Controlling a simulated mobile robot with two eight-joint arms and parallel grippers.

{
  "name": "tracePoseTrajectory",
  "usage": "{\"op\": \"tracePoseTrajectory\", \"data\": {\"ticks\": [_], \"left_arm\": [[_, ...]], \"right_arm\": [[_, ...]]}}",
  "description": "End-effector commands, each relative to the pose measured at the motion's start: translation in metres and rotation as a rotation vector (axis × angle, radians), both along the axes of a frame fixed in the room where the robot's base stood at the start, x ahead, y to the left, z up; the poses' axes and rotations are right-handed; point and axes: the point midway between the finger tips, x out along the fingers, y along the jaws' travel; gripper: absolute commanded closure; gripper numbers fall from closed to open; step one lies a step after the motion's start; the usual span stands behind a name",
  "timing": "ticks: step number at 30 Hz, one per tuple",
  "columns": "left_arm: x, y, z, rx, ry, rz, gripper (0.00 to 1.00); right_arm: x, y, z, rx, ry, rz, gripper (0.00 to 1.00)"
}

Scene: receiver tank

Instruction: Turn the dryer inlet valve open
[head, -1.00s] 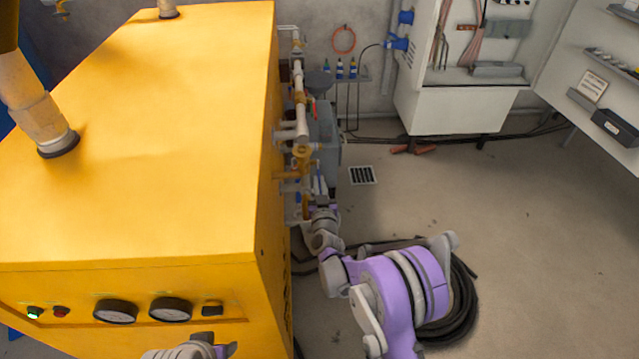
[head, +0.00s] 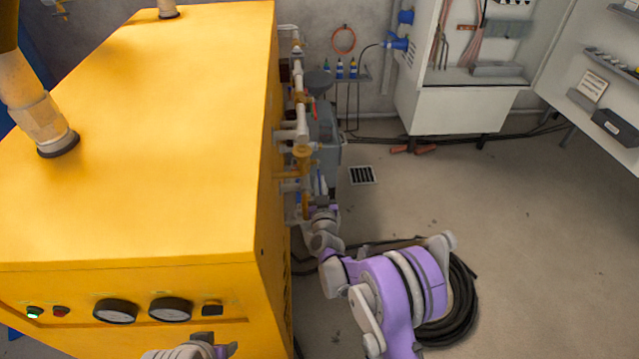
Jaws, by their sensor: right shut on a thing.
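A run of white and brass pipework with valves (head: 302,130) stands along the right side of the yellow machine (head: 140,130). My right arm reaches up to the lower end of this pipework. My right gripper (head: 306,208) is there, shut on a valve part beside the yellow-brown fitting (head: 305,180). The part in its jaws is mostly hidden by the wrist and pipes, so I cannot tell the handle's angle. At the bottom edge a piece of my left arm shows in front of the machine's panel.
A coiled black hose (head: 462,305) lies on the floor right of my right arm. A floor drain (head: 362,175) and a white cabinet (head: 460,110) are farther back. The floor at the right is clear. The machine's side wall closes off the left.

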Motion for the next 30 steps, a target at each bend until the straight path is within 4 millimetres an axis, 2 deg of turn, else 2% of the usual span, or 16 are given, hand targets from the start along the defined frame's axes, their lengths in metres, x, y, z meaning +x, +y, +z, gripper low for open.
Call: {"op": "tracePoseTrajectory", "data": {"ticks": [12,23,24,27,28,30], "left_arm": [[0.001,0.0,-0.031,0.0,0.011,0.0,0.5],[0.001,0.0,-0.031,0.0,0.011,0.0,0.5],[0.001,0.0,-0.031,0.0,0.011,0.0,0.5],[0.001,0.0,-0.031,0.0,0.011,0.0,0.5],[0.001,0.0,-0.031,0.0,0.011,0.0,0.5],[0.001,0.0,-0.031,0.0,0.011,0.0,0.5]], "right_arm": [[0.008,-0.001,-0.017,-0.001,-0.215,-0.002,1.0],[0.008,0.0,-0.014,0.0,-0.233,0.001,1.0],[0.008,0.0,-0.014,0.001,-0.233,0.001,0.83],[0.008,0.0,-0.014,0.001,-0.232,0.001,0.65],[0.008,0.0,-0.014,0.0,-0.232,0.001,0.6],[0.008,0.0,-0.014,0.0,-0.232,0.001,0.6]]}}
